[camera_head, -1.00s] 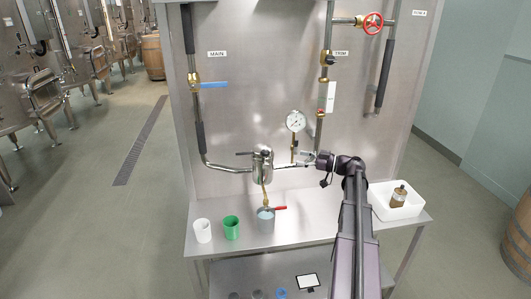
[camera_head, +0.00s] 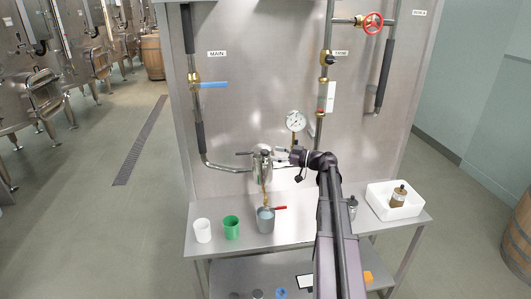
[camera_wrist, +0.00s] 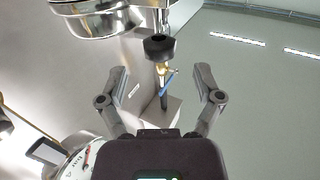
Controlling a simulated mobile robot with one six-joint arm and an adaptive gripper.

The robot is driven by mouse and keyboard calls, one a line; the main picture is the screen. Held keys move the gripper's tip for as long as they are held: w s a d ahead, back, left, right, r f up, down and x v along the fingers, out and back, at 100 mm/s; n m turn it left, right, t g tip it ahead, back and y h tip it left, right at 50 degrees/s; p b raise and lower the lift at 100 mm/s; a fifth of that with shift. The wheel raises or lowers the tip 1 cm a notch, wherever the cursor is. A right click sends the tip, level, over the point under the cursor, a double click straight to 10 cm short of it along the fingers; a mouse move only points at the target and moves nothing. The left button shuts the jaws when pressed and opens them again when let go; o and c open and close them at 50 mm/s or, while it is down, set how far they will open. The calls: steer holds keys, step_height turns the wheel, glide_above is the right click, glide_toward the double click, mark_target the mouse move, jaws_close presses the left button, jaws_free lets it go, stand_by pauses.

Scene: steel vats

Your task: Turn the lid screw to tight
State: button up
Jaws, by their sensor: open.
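The steel canister (camera_head: 262,170) stands on the pipe line at the middle of the panel, and a curved piece of its shiny metal (camera_wrist: 105,22) shows at the top of the wrist view. A round black knob (camera_wrist: 160,47), which looks like the lid screw's knob, sits just ahead of my gripper. My gripper (camera_wrist: 162,70) is open, with one finger on each side of the view and nothing between them. In the head view my gripper (camera_head: 284,155) is close to the canister's right side. I cannot tell how tight the screw is.
The pressure gauge (camera_head: 295,121) is just above my wrist. A blue-handled valve (camera_head: 213,85) is on the left pipe. Below stand a grey cup (camera_head: 265,222) by a red-handled tap (camera_head: 279,208), a green cup (camera_head: 231,228) and a white cup (camera_head: 202,231). A white tray (camera_head: 412,211) holds a brown bottle (camera_head: 398,196).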

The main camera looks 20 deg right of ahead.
mark_target(265, 150)
steer(key=shift+x, duration=2.25)
steer(key=c, duration=1.2)
steer(key=shift+o, duration=0.2)
steer(key=shift+d, duration=0.25)
steer(key=shift+s+a, duration=0.1)
steer(key=shift+a, duration=0.1)
